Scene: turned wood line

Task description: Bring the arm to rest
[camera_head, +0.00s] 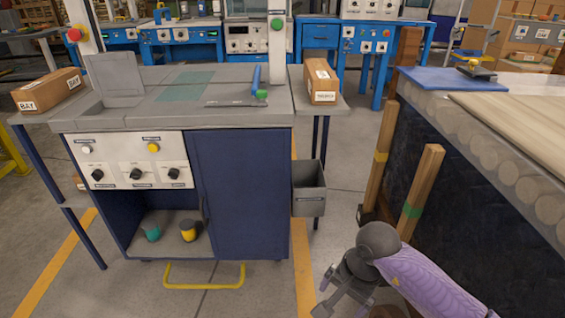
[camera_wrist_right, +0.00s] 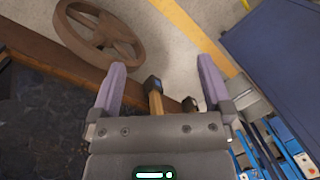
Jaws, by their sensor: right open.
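My right gripper (camera_head: 345,292) is at the lower right of the head view, in front of the dark bench side and over the floor. In the right wrist view its two purple fingers (camera_wrist_right: 161,85) are spread apart with nothing between them. Beyond the fingers, further off, a wooden post (camera_wrist_right: 155,100) with a dark end shows, apart from them. My right arm, with a purple sleeve (camera_head: 428,283), comes in from the bottom right. My left gripper is not in either view.
A workstation (camera_head: 240,190) with knobs stands at left, with a grey bin (camera_head: 309,190) on its side. Two wooden posts (camera_head: 420,195) (camera_head: 381,150) lean beside the roller bench (camera_head: 480,140) at right. A spoked wheel (camera_wrist_right: 100,35) shows in the wrist view. The floor between is mostly clear.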

